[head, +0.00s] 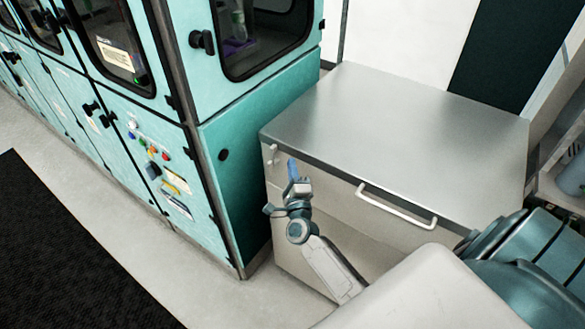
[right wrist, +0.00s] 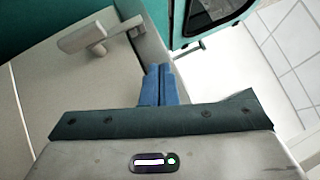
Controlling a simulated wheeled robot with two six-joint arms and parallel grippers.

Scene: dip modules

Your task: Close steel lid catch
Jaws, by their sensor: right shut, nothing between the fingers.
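The steel lid (head: 400,130) lies flat on top of a pale box (head: 350,235). The lid catch (head: 272,153) is a small light-grey lever on the box front, near its left corner under the lid edge. In the right wrist view the catch (right wrist: 88,36) is a short bar on a round pivot, angled across the upper left. My right gripper (head: 292,170) is just right of the catch in the head view, its blue fingers together and empty. In the right wrist view the fingers (right wrist: 158,85) appear apart from the catch. My left gripper is not in view.
A white bar handle (head: 397,207) sits on the box front, right of my gripper. A teal cabinet (head: 235,160) with windows and knobs stands close on the left. A dark mat (head: 60,250) lies on the floor. Shelving (head: 570,170) stands at right.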

